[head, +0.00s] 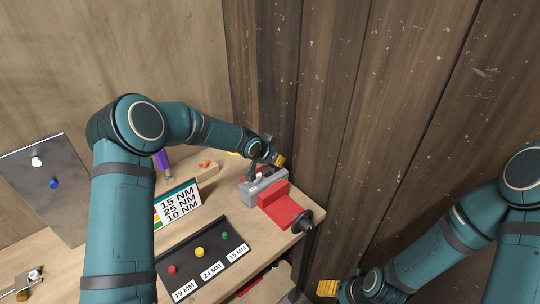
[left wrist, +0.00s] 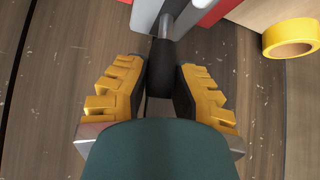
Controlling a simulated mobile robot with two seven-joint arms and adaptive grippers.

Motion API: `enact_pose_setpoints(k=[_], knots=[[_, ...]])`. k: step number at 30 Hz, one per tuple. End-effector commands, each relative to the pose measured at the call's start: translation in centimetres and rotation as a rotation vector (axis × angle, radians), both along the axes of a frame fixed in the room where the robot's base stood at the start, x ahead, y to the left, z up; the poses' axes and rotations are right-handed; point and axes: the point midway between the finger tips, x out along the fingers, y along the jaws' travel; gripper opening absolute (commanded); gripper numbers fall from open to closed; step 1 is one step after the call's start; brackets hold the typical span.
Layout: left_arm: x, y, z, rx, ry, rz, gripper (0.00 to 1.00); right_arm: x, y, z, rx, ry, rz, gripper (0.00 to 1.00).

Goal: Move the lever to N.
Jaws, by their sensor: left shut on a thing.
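The lever shows in the left wrist view as a black grip (left wrist: 160,72) on a metal shaft, rising from beside a light grey housing (left wrist: 145,14). My left gripper (left wrist: 158,88) has its yellow fingers on both sides of the black grip and is shut on it. The lever is mostly hidden there, and I cannot read an N mark.
A black knob (head: 303,221) sticks out at the red block's end. A yellow ring (left wrist: 290,38) is nearby. The dark plank wall (head: 350,120) stands close on the right.

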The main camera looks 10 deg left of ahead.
Motion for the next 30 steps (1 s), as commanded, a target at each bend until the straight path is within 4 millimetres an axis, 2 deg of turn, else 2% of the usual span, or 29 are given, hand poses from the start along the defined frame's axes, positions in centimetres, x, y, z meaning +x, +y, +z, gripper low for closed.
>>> enact_pose_setpoints(k=[9, 10, 12, 23, 30], knots=[[-0.1, 0.0, -0.4, 0.004, 0.01, 0.0, 0.0, 0.0, 0.0, 0.0, 0.0, 0.0, 0.001, 0.67], [-0.1, 0.0, -0.4, 0.004, 0.01, 0.0, 0.35, 0.0, 0.0, 0.0, 0.0, 0.0, 0.001, 0.67], [-0.1, 0.0, -0.3, 0.004, 0.01, 0.0, 0.59, 0.0, 0.0, 0.0, 0.0, 0.0, 0.001, 0.67], [-0.1, 0.0, 0.0, 0.003, 0.005, 0.0, 0.59, 0.0, 0.0, 0.0, 0.0, 0.0, 0.001, 0.67], [-1.8, 1.0, 2.3, 0.003, 0.004, 0.002, 0.59, 0.0, 0.0, 0.0, 0.0, 0.0, 0.001, 0.67]])
